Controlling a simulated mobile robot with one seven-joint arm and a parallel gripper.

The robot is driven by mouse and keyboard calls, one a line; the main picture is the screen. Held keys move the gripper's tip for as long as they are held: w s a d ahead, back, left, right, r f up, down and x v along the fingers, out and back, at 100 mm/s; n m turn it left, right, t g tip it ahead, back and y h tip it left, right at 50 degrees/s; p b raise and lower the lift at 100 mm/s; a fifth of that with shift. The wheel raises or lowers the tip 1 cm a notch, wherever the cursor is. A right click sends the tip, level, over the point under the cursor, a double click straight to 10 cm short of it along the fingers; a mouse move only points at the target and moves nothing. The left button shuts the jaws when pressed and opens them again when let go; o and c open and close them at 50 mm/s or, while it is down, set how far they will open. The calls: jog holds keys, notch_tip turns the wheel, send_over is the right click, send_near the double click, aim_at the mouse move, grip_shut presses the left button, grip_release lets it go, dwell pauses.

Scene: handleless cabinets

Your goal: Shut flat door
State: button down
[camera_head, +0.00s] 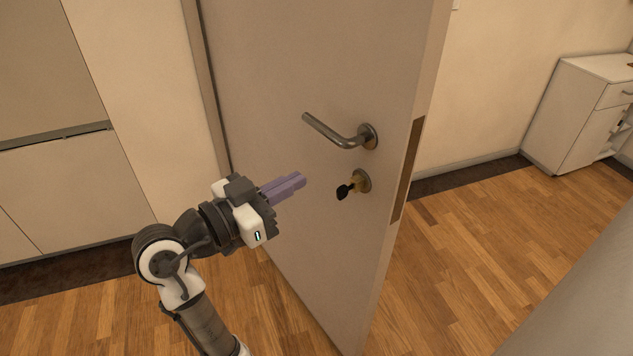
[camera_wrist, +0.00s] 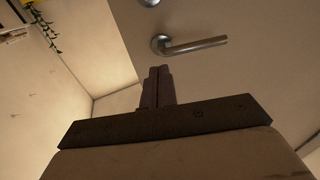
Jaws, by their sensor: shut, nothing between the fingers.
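The flat door (camera_head: 270,75) stands ajar in the head view, with its free edge and latch plate (camera_head: 407,170) turned to the right. It carries a metal lever handle (camera_head: 340,132) and a lock with a black key (camera_head: 350,186) below it. My gripper (camera_head: 303,180) is shut and empty, in front of the door face, left of the key and below the handle. In the wrist view my closed fingers (camera_wrist: 158,72) point toward the door (camera_wrist: 240,75), with the handle (camera_wrist: 190,45) beyond them. Contact with the door cannot be told.
A white cabinet (camera_head: 575,115) stands at the back right beyond the door. Pale cabinets (camera_head: 75,190) line the left wall. Wooden floor (camera_head: 465,265) is open right of the door. A pale surface (camera_head: 590,290) fills the lower right corner.

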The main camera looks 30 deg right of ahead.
jog(key=s+g, duration=0.1)
jog(key=p, duration=0.4)
send_near(375, 155)
jog(key=shift+m, duration=0.3)
jog(key=d, duration=0.5)
jog(key=shift+w+d+r, duration=0.1)
jog(key=shift+d+r, duration=0.15)
jog(key=shift+d, duration=0.1)
jog(key=shift+w+d+f, duration=0.1)
jog(key=shift+d+f, duration=0.05)
jog(key=shift+d, duration=0.4)
